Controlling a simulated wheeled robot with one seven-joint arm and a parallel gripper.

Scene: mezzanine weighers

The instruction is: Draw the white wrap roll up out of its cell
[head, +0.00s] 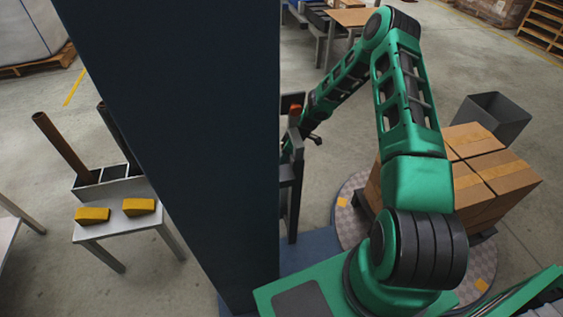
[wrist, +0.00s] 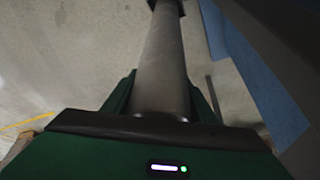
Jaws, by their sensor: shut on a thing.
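In the wrist view a long, pale grey-white roll (wrist: 164,62), which I take for the white wrap roll, runs from my gripper (wrist: 160,88) to the top edge. A dark band shows at its far end. My green fingers stand on both sides of it, shut on it. In the head view the dark blue column hides my gripper and the roll. The grey divided bin (head: 118,188) stands on a small table at left. A brown tube (head: 60,138) and a dark tube (head: 112,130) lean in its cells. Whether the roll is clear of a cell cannot be seen.
Two yellow wedge blocks (head: 92,215) lie on the white table (head: 150,216) before the bin. Cardboard boxes (head: 480,170) are stacked at right, with a grey open bin (head: 495,118) behind them. The floor beyond is mostly clear.

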